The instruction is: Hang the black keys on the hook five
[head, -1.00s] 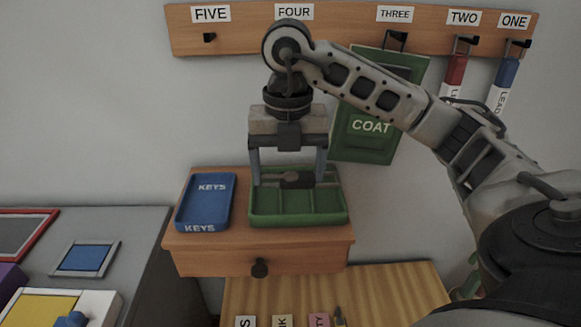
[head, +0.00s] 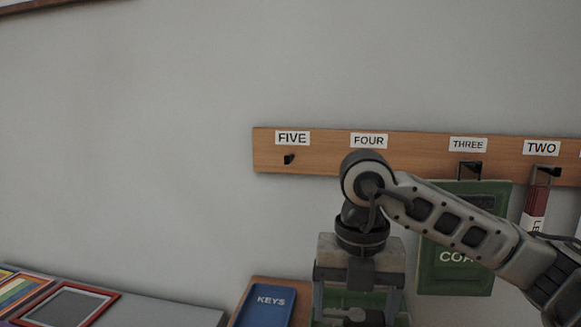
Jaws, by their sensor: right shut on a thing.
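Hook five (head: 289,159) is a small black peg on the wooden wall rail (head: 325,157), under the label FIVE (head: 293,138). It is empty. My right gripper (head: 358,310) points down at the green tray (head: 404,317), below and to the right of hook five. It is shut on the black keys (head: 357,317), a small dark shape between its fingers at the picture's bottom edge. The lower part of the keys and much of the tray are cut off or hidden. My left gripper is out of view.
A blue tray marked KEYS (head: 268,300) stands left of the green tray. A green COAT item (head: 455,275) hangs at THREE, and a red-and-white tag (head: 535,208) hangs at TWO. The wall below and left of hook five is clear.

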